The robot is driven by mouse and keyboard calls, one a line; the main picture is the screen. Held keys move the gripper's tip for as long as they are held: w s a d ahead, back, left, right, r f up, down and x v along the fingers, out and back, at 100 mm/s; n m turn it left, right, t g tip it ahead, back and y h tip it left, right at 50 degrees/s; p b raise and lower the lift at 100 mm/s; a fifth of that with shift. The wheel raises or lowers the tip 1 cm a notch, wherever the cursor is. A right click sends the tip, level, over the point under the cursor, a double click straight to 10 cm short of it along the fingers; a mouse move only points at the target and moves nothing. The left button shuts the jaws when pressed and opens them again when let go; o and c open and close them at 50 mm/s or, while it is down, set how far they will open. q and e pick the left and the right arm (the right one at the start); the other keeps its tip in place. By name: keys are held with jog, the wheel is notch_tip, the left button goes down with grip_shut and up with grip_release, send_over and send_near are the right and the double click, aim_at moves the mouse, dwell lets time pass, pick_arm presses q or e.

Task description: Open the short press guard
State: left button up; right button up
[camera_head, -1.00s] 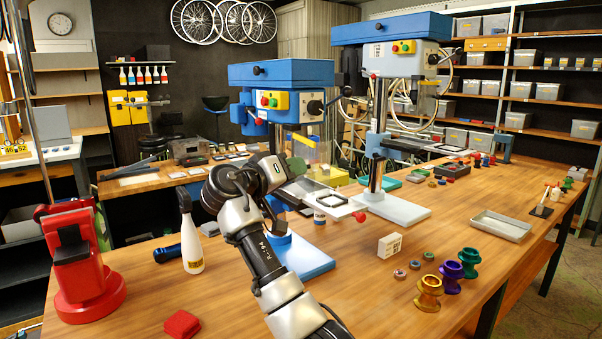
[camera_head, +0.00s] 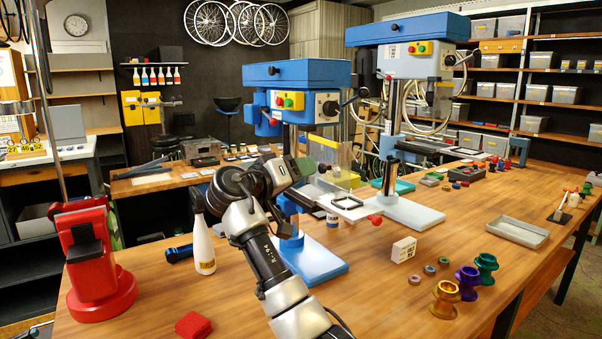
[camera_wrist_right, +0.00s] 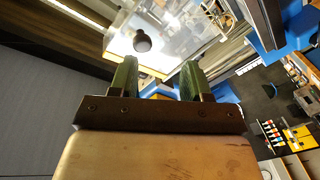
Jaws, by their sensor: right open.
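The short press (camera_head: 296,74), with its blue top, stands on the bench left of the taller press. Its guard (camera_head: 334,154) is a clear panel with a yellow lower edge, hanging below the press head. My right gripper (camera_head: 308,166) is just left of the guard, partly hidden by my wrist. In the right wrist view my right gripper (camera_wrist_right: 158,78) has its two green fingers apart with nothing between them. A dark round knob (camera_wrist_right: 142,42) on a clear panel shows just beyond the fingertips; I cannot tell whether they touch it. My left gripper is not in view.
The taller press (camera_head: 410,60) stands behind to the right. A white bottle (camera_head: 203,246) and a red stand (camera_head: 90,262) are left of my arm. A white box (camera_head: 403,249), coloured spools (camera_head: 467,282) and a grey tray (camera_head: 516,231) lie on the right.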

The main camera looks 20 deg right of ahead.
jog(key=b+v, duration=0.2)
jog(key=v, duration=0.8)
jog(key=shift+s+r, duration=0.15)
jog(key=shift+c, duration=0.3)
